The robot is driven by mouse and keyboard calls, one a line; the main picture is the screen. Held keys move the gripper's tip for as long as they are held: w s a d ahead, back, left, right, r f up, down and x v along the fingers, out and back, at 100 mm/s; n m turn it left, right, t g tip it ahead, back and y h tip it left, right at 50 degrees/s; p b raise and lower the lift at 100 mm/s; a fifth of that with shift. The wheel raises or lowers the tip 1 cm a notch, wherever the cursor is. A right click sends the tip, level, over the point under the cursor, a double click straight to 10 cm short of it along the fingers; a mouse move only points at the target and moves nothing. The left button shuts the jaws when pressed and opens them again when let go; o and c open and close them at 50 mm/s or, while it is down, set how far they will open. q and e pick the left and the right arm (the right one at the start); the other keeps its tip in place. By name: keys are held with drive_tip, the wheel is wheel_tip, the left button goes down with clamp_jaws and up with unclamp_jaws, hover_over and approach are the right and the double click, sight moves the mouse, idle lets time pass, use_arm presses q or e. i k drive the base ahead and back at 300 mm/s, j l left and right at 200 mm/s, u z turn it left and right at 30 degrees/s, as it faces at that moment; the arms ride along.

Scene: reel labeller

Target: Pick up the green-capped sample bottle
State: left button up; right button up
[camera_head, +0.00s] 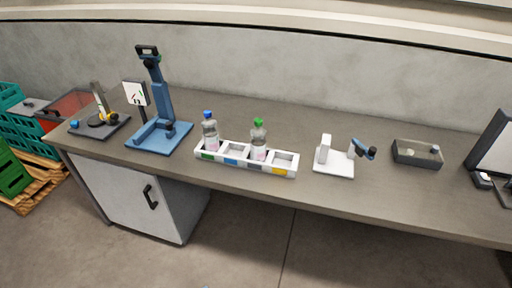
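The green-capped sample bottle (259,140) stands upright in a white rack (223,165) on the bench. Its body is clear with a pale pinkish label, and its base is hidden by the rack's front wall. It is in the third compartment from the left, above a grey mark. A blue-capped bottle (210,132) stands in the leftmost compartment, above a green mark. The other two compartments, above the blue and yellow marks, look empty. Neither of my grippers shows in the head view.
A blue stand (161,100) and a dark-based device (100,125) are left of the rack. A white fixture (334,162), a grey tray (404,158) and a monitor (496,150) are to the right. Bare bench (300,125) lies behind the rack. Crates (22,138) stand beyond the left end.

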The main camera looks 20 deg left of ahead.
sight(258, 141)
drive_tip(key=i, duration=0.4)
drive_tip(key=i+u, duration=0.2)
drive_tip(key=u, duration=0.3)
drive_tip(key=i+u, duration=0.2)
drive_tip(key=u, duration=0.3)
